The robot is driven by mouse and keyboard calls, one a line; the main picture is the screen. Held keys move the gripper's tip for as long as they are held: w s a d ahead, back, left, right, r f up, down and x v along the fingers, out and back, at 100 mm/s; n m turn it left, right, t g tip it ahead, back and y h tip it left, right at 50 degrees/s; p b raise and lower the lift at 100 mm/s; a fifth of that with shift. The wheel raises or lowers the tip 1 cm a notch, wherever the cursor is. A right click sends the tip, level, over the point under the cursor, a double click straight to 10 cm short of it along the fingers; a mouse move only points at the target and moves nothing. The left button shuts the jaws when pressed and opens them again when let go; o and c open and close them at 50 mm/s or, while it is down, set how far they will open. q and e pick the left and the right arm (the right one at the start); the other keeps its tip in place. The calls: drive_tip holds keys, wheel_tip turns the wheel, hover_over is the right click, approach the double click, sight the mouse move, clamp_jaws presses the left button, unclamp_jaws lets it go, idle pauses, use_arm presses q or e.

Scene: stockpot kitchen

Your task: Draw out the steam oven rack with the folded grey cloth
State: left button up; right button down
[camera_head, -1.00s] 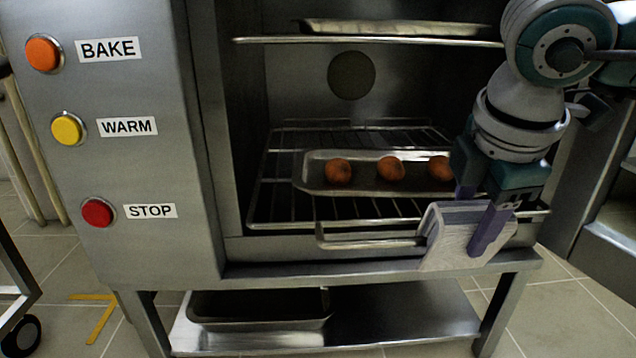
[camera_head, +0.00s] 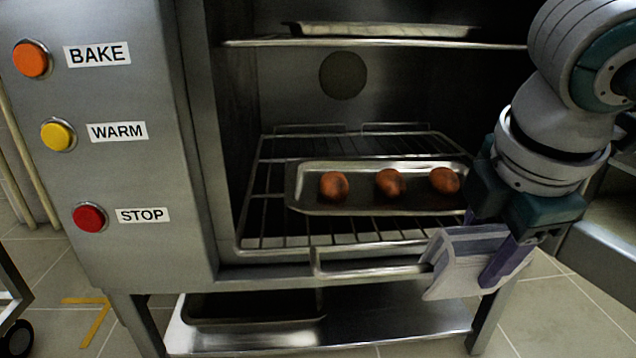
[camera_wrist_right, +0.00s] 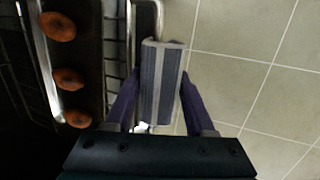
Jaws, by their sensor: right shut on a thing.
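The lower oven rack (camera_head: 280,240) is a wire grid with a front bar handle (camera_head: 370,272), and it sticks out a little past the oven's front. A tray (camera_head: 300,205) with three round brown items (camera_head: 389,183) lies on it. The folded grey cloth (camera_head: 450,262) hangs at the right end of the handle. My right gripper (camera_head: 505,265) is shut on the cloth, one finger in front of it. In the right wrist view the cloth (camera_wrist_right: 161,85) sits between both fingers, over the handle's end. My left gripper is not in view.
The oven's left panel carries an orange BAKE button (camera_head: 32,59), a yellow WARM button (camera_head: 58,134) and a red STOP button (camera_head: 89,217). An upper rack (camera_head: 260,43) holds another tray. A lower shelf (camera_head: 380,325) holds a dark pan (camera_head: 250,312). Tiled floor is clear at right.

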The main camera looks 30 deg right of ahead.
drive_tip(key=shift+s+a, duration=0.35)
drive_tip(key=shift+s, duration=0.4)
drive_tip(key=s+a, duration=0.1)
drive_tip(key=s+a+p, duration=0.1)
drive_tip(key=s, duration=0.1)
drive_tip(key=s+a+p, duration=0.1)
drive_tip(key=s, duration=0.1)
idle(0.3)
drive_tip(key=shift+d, duration=0.1)
